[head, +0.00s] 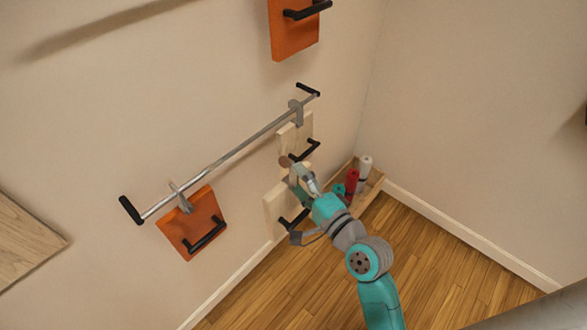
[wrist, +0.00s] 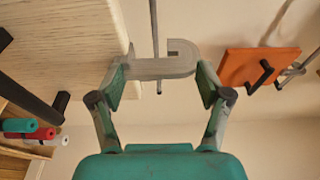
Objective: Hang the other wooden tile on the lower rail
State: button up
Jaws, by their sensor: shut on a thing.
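My gripper (head: 299,173) is in front of the wall, below the right end of the lower rail (head: 235,149). In the wrist view its fingers (wrist: 165,76) are shut on a grey hook (wrist: 180,66) at the edge of a pale wooden tile (wrist: 65,40). This tile seems to be the lower one in the head view (head: 273,215), with a black handle and partly hidden by my arm. Another wooden tile (head: 288,135) hangs by a grey hook near the rail's right end, just above my gripper. The held hook looks apart from the rail in the head view.
An orange tile (head: 183,238) with a black handle hangs near the rail's left end. Another orange tile (head: 290,38) is higher up. A wooden box (head: 372,186) with red, teal and white rolls (head: 352,182) stands in the corner. Wall between the hung tiles is bare.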

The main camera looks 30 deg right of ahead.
jog(key=w+a+f, duration=0.1)
jog(key=w+a, duration=0.1)
jog(key=w, duration=0.5)
jog(key=w+a+f, duration=0.1)
jog(key=w+a, duration=0.2)
jog(key=w, duration=0.5)
jog(key=shift+f, duration=0.35)
dwell(1.3)
